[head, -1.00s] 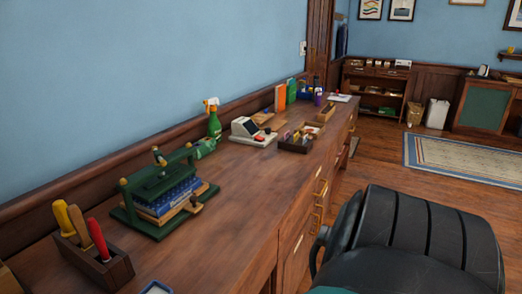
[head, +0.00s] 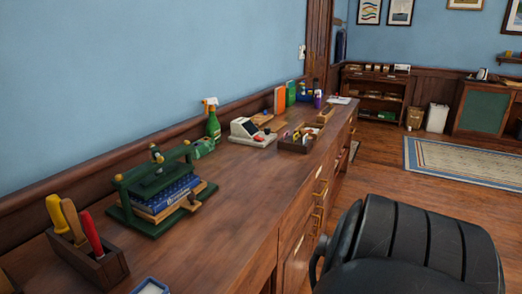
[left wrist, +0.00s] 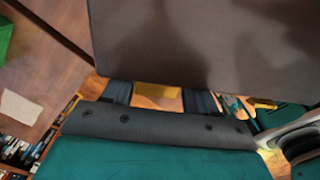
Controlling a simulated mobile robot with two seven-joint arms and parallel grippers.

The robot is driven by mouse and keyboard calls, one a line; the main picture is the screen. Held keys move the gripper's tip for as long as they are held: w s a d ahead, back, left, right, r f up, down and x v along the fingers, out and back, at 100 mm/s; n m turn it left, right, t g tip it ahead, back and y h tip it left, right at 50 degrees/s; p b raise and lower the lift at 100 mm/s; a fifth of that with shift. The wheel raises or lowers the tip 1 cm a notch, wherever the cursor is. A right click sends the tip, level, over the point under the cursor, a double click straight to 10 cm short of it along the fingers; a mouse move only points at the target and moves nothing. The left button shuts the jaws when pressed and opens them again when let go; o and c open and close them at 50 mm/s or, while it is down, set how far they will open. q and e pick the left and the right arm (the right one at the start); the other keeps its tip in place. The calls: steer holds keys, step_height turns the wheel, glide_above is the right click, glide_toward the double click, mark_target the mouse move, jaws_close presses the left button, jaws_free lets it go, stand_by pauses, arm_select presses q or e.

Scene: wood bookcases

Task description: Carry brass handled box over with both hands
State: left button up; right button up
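I cannot make out a brass handled box in either view. The wooden desk (head: 215,235) has brass drawer handles on its front. Neither gripper shows in the head view. In the left wrist view a large blurred dark grey shape fills the top, and a teal surface with a grey bar, probably part of my own body, lies below it. A small yellow patch shows between two dark parts; I cannot tell what it is. I cannot make out my left fingertips or their opening.
The desk carries a tool holder (head: 97,266), a green press (head: 126,211) over books, a spray bottle (head: 213,126), a card machine (head: 250,133) and a divided tray (head: 297,145). A black chair (head: 415,240) stands close at right. Open floor and a rug (head: 460,160) lie beyond.

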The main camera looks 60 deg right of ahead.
arm_select(q)
steer(key=shift+o, duration=1.2)
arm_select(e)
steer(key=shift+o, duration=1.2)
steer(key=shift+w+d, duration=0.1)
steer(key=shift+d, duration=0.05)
arm_select(q)
steer(key=shift+r, duration=0.15)
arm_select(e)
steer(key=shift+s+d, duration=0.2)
arm_select(q)
step_height(320, 180, up, 12)
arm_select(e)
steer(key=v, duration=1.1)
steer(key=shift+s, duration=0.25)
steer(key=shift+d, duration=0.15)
